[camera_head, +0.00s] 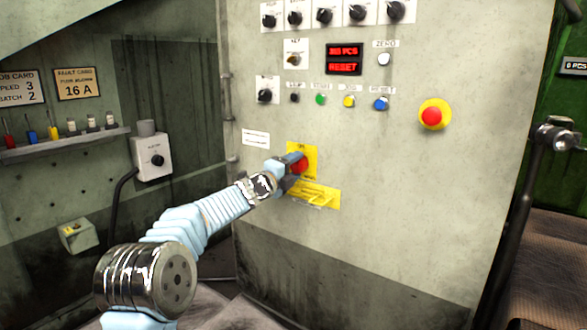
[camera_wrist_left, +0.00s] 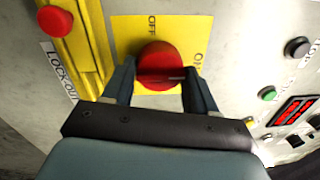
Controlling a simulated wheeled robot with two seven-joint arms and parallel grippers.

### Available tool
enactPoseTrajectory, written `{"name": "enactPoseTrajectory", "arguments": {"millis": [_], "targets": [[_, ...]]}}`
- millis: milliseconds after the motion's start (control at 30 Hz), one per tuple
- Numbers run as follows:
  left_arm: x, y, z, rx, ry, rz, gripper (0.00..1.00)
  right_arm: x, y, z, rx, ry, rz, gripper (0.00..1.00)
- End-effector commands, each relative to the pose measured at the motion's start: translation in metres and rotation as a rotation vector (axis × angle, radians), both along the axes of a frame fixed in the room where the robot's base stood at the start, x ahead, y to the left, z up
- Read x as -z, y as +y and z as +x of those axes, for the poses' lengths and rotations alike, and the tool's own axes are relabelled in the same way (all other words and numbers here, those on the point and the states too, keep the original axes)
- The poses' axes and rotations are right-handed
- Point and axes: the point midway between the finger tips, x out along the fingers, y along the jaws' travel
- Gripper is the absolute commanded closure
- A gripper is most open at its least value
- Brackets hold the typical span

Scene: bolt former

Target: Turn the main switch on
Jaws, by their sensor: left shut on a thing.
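The main switch is a red rotary knob (camera_wrist_left: 160,65) on a yellow plate (camera_wrist_left: 190,28) marked OFF and ON, seen in the left wrist view. In the head view the red knob (camera_head: 300,164) shows on the lower left of the grey cabinet, partly hidden by my gripper. My left gripper (camera_wrist_left: 160,88) has its two fingers on either side of the knob and is shut on it. It also shows in the head view (camera_head: 293,168). My right gripper is not in view.
A yellow lock-out bar with a red button (camera_wrist_left: 56,21) sits beside the switch. Above on the cabinet are a red emergency button (camera_head: 431,115), several coloured buttons, black knobs and a red display (camera_head: 343,60). A grey box with a knob (camera_head: 152,158) hangs at left.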

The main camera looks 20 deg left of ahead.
Motion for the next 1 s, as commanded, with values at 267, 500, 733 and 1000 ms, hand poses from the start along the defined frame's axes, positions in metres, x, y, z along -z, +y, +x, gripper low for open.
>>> {"name": "enactPoseTrajectory", "arguments": {"millis": [267, 500, 733, 1000], "targets": [[0.004, -0.002, 0.000, 0.003, 0.006, 0.002, 0.26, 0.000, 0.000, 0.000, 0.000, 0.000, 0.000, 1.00], [0.002, -0.001, 0.000, 0.000, 0.003, 0.001, 0.19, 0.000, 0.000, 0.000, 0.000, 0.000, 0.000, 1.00], [0.003, 0.005, -0.012, -0.001, 0.003, 0.001, 0.19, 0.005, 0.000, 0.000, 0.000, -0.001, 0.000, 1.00], [0.008, 0.026, -0.071, -0.001, 0.002, -0.001, 0.19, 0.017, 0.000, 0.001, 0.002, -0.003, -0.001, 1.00]]}}
